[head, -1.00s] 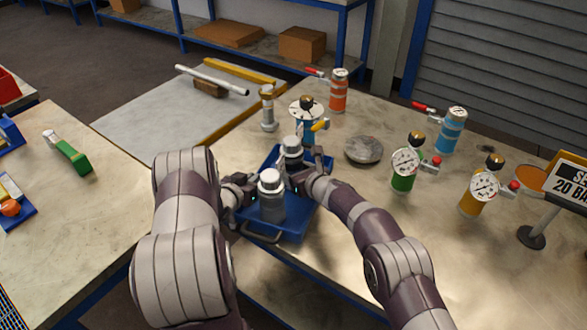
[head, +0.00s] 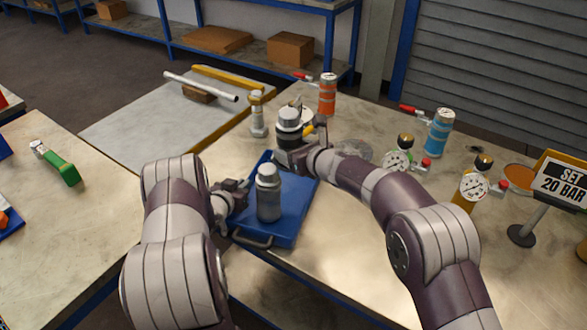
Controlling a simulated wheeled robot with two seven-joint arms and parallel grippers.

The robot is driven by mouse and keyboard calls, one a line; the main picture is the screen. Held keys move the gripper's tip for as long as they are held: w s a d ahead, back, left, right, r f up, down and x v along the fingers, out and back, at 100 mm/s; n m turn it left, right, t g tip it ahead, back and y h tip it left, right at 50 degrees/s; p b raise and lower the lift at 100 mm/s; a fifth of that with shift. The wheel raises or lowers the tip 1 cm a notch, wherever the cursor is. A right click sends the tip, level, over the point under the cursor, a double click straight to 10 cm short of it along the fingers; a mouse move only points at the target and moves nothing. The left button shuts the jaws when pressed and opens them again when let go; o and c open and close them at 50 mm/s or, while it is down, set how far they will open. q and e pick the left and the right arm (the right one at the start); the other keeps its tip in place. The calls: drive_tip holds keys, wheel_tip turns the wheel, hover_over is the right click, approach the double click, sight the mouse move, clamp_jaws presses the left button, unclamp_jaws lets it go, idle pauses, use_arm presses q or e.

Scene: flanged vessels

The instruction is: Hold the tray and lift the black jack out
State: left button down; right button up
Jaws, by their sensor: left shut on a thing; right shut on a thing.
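The blue tray (head: 290,226) lies on the workbench with a handle at its near end. My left gripper (head: 240,188) is shut on the tray's left rim. The black jack (head: 289,134), with a silver top and dark body, is upright in my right gripper (head: 290,155), which is shut on it beyond the tray's far end. It appears raised above the tray, and its lower part is hidden by the gripper. A grey jack (head: 268,196) with a pale cap stands upright in the near half of the tray.
A bolt-like post (head: 258,115) stands just left of the black jack. An orange vessel (head: 327,95) is behind it. A blue vessel (head: 440,131), gauged vessels (head: 396,162) and a "SET 20 BAR" sign (head: 560,182) stand to the right. The bench's right foreground is clear.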

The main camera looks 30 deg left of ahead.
sight(297, 142)
drive_tip(key=shift+r, duration=1.5)
use_arm(q)
drive_tip(key=c, duration=1.1)
unclamp_jaws()
drive_tip(key=shift+s, duration=0.1)
drive_tip(key=v, duration=1.1)
drive_tip(key=shift+s+r, duration=0.2)
drive_tip(key=shift+s, duration=0.15)
